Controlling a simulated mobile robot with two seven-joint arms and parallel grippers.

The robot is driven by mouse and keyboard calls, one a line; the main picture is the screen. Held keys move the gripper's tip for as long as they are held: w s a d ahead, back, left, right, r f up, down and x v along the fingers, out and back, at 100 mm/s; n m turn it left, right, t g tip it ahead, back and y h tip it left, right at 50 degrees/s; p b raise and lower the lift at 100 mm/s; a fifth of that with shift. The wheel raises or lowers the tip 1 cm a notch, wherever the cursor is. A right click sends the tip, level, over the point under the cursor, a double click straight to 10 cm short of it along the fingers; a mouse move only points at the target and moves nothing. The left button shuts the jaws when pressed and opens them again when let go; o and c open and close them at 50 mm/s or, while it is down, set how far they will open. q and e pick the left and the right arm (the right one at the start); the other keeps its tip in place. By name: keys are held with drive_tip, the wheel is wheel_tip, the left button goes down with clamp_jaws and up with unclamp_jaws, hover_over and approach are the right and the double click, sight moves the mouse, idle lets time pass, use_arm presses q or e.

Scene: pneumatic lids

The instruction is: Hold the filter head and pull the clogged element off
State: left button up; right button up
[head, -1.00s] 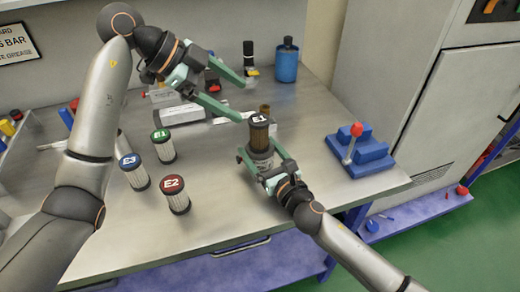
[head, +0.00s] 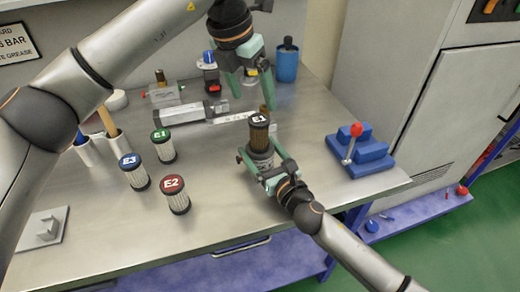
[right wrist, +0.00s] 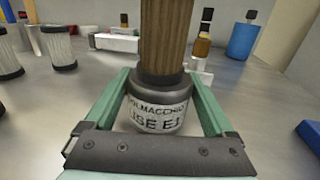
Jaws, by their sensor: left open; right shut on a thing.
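The clogged element (head: 259,136), brown with a black cap, stands upright on the filter head (head: 262,160). In the right wrist view the brown element (right wrist: 166,40) rises from the head's dark collar, and the head (right wrist: 155,108) carries a label reading "USE E1". My right gripper (head: 258,168) is shut on the filter head, one finger on each side. My left gripper (head: 254,106) is open and empty, pointing down above and just behind the element's cap. From the head view I cannot tell the exact gap between them.
Clean elements E1 (head: 163,146), E2 (head: 174,195) and E3 (head: 134,172) stand left of the filter. A grey cylinder (head: 182,114) lies behind. A blue lever block (head: 360,152) is at right, and a blue bottle (head: 286,62) stands at the back.

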sight(257, 121)
use_arm(q)
drive_tip(key=shift+m, duration=0.6)
drive_tip(key=shift+w+a+x, duration=0.1)
drive_tip(key=shift+x, duration=1.4)
drive_tip(key=shift+w+a+x, duration=0.1)
drive_tip(key=shift+a+x, duration=0.05)
drive_tip(key=shift+x, duration=1.3)
drive_tip(key=shift+w+a+x, duration=0.1)
drive_tip(key=shift+x, duration=1.4)
drive_tip(key=shift+c, duration=0.2)
drive_tip(key=c, duration=1.4)
